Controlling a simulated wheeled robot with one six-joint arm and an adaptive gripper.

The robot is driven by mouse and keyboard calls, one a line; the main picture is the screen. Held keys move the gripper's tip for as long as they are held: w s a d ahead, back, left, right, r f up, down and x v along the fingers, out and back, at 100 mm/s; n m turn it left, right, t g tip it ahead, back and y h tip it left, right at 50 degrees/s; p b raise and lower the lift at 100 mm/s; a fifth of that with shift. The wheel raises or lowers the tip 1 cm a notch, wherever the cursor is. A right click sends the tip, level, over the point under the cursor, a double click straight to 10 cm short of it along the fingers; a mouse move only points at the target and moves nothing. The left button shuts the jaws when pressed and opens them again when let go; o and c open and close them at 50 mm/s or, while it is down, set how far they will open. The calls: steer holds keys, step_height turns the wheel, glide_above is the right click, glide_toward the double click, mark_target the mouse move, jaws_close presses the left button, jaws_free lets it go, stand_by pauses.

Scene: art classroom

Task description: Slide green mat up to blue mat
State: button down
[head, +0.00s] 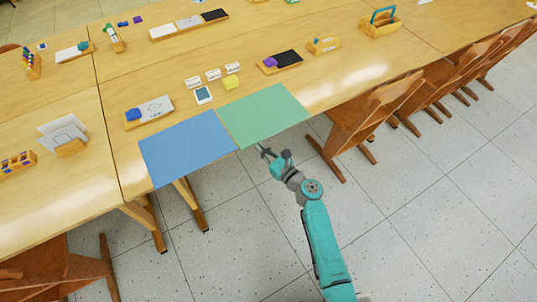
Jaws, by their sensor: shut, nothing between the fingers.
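The green mat (262,115) lies flat on the wooden table at its front edge. The blue mat (188,148) lies flat just left of it, also along the front edge. The neighbouring edges of the two mats run side by side and look to be touching or nearly so; a narrow gap cannot be ruled out. My gripper (263,151) is shut and empty. It is just off the table's front edge, below the near side of the green mat, close to the seam between the mats. Whether it touches the mat or table cannot be told.
A wooden tray with a blue item (149,111) is behind the blue mat. A wooden chair (362,112) stands right of my arm. Floor is free in front.

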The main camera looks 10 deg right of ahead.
steer(key=shift+w+a, duration=0.15)
steer(key=shift+w, duration=0.05)
steer(key=shift+w+a, duration=0.35)
steer(key=shift+w, duration=0.3)
